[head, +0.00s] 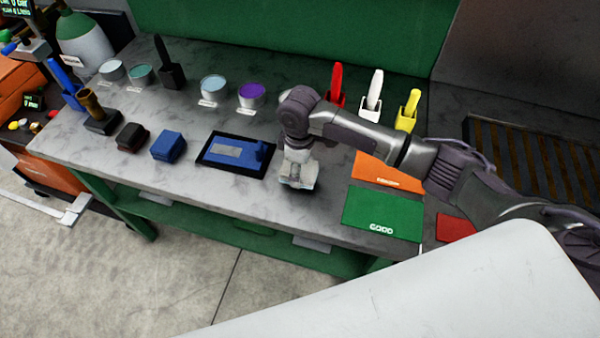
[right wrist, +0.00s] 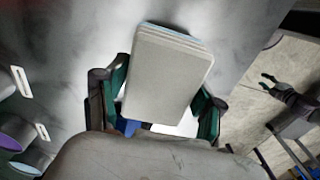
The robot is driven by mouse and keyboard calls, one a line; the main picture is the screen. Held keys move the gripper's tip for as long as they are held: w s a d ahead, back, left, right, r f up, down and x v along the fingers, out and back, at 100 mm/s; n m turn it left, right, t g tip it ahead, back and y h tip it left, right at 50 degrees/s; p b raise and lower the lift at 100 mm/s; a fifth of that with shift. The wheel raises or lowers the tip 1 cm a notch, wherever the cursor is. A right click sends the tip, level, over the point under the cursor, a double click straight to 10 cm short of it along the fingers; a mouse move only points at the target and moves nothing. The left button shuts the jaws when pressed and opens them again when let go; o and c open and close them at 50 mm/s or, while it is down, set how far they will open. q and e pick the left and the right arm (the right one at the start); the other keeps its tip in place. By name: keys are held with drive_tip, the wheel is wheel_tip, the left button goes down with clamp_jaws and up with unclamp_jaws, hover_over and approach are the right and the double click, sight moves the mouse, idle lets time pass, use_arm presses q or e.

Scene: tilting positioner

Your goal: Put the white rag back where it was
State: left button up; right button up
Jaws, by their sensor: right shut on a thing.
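The white rag (right wrist: 168,75) looks like a pale, folded, block-shaped pad with bluish layers along its far edge. My right gripper (right wrist: 162,98) is shut on it, with one green-padded finger on each side. In the head view my right gripper (head: 297,184) points down over the front middle of the grey bench (head: 215,190), between the blue part tray and the green mat. Whether the rag touches the bench top I cannot tell. My left gripper (right wrist: 267,82) shows small at the right of the right wrist view, open and empty above the floor.
A dark tray (head: 212,162) with a blue part lies left of my right gripper. The green GOOD mat (head: 383,213) and an orange mat (head: 388,172) lie to its right. Red (head: 336,85), white (head: 373,92) and yellow (head: 408,108) holders and several tins stand behind.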

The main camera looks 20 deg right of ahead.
wheel_tip(320, 180, down, 2)
drive_tip(key=shift+f+p, duration=0.15)
drive_tip(key=shift+p, duration=0.15)
drive_tip(key=shift+f, duration=0.25)
drive_tip(key=shift+f, duration=0.2)
drive_tip(key=o, duration=1.2)
drive_tip(key=shift+r, duration=0.15)
wheel_tip(320, 180, up, 12)
drive_tip(key=shift+r+b, duration=0.1)
drive_tip(key=shift+b, duration=0.85)
